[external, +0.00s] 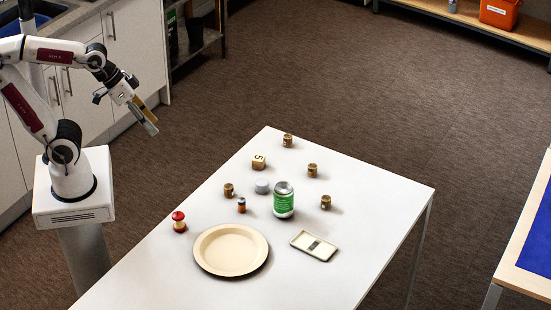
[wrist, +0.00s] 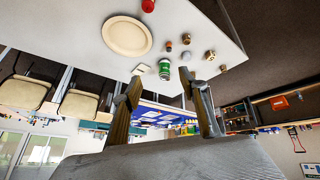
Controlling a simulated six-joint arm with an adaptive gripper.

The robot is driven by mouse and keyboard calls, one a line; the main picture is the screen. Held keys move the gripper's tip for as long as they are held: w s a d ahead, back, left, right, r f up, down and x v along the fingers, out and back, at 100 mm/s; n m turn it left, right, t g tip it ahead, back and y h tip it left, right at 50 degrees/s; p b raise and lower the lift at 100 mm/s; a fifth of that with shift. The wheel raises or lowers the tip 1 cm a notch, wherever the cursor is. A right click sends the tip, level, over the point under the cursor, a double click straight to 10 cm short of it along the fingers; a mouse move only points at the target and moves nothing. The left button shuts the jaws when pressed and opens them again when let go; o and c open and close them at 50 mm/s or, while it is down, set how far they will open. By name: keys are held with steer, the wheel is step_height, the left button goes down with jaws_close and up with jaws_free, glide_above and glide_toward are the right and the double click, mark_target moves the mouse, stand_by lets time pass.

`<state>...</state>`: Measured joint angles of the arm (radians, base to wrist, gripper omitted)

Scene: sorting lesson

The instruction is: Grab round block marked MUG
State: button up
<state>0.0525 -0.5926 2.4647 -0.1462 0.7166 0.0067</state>
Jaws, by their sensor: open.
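Several small brown round blocks stand on the white table in the external view: one at the far end (external: 288,141), one right of the cube (external: 312,170), one on the left (external: 228,190) and one on the right (external: 326,202). Their markings are too small to read, so I cannot tell which says MUG. My gripper (external: 150,118) is open and empty, raised in the air left of the table, well away from the blocks. In the wrist view its two fingers (wrist: 160,78) are spread apart, with the tabletop beyond them.
The table (external: 170,275) also holds a cream plate (external: 230,250), a green can (external: 284,200), a grey-white round item (external: 262,186), a wooden cube marked 5 (external: 259,162), a small orange-brown bottle (external: 241,205), a red-topped item (external: 179,222) and a pale rectangular tray (external: 301,241).

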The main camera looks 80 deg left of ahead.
steer(key=w+d+f+n+t+h, duration=0.1)
steer(key=w+d, duration=0.3)
steer(key=w, duration=0.4)
steer(key=w+d+f+n+t+h, duration=0.1)
steer(key=w+d+f+n, duration=0.1)
steer(key=w+d, duration=0.35)
steer(key=w+f+n+t+y, duration=0.1)
steer(key=w+f+n+y, duration=0.15)
steer(key=w+f, duration=0.6)
steer(key=n+g+y, duration=0.2)
steer(key=n+y, duration=0.4)
steer(key=y, duration=0.5)
glide_toward(225, 188)
steer(key=shift+m+h, duration=0.25)
steer(key=w, duration=0.1)
steer(key=w+a+f, duration=0.1)
steer(key=w+a, duration=0.1)
steer(key=shift+f, duration=0.3)
steer(key=shift+s+a+f+y, duration=0.25)
steer(key=shift+s+a+y, duration=0.1)
steer(key=shift+s+y, duration=0.2)
steer(key=shift+x, duration=1.3)
